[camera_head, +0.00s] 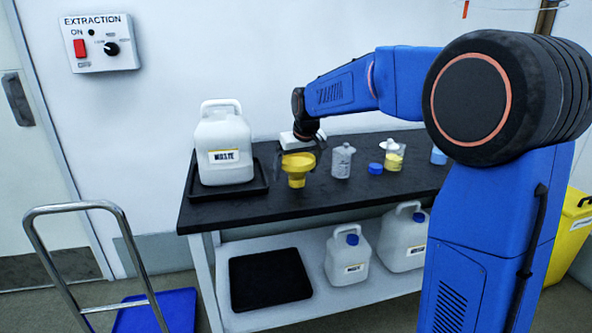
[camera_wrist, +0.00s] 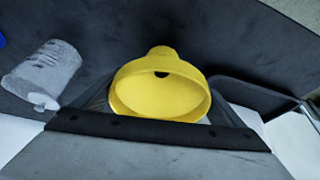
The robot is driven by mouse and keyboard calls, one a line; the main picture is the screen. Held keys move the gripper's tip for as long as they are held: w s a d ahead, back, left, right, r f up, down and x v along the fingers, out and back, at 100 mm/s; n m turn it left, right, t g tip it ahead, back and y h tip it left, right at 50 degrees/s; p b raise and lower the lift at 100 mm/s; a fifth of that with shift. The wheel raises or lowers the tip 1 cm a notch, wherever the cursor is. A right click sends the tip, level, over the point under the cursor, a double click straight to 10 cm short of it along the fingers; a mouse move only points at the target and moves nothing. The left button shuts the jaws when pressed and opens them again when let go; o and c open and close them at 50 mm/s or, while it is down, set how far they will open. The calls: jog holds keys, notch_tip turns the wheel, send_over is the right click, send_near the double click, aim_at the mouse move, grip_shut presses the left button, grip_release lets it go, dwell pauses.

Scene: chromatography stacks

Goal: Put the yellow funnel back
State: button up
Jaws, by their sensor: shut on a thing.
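The yellow funnel (camera_head: 297,169) is at the left-middle of the black bench, wide mouth up and spout down. My gripper (camera_head: 299,160) reaches down from above and is shut on the funnel, one finger on each side. In the wrist view the funnel (camera_wrist: 160,88) sits between the two dark fingers, its open mouth facing the camera. I cannot tell whether its spout touches the bench. A white waste canister (camera_head: 223,150) with a label stands left of the funnel in a black tray (camera_head: 258,190).
Right of the funnel stand a grey-white bottle (camera_head: 342,162), a blue cap (camera_head: 375,169) and a beaker with yellow contents (camera_head: 394,160). The lower shelf holds a black tray (camera_head: 269,279) and two blue-capped canisters (camera_head: 347,258). A cart handle (camera_head: 75,207) is at front left.

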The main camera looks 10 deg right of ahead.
jog(key=shift+f, duration=0.15)
jog(key=shift+f, duration=0.35)
jog(key=shift+f, duration=0.45)
dwell(0.6)
jog(key=o, duration=0.8)
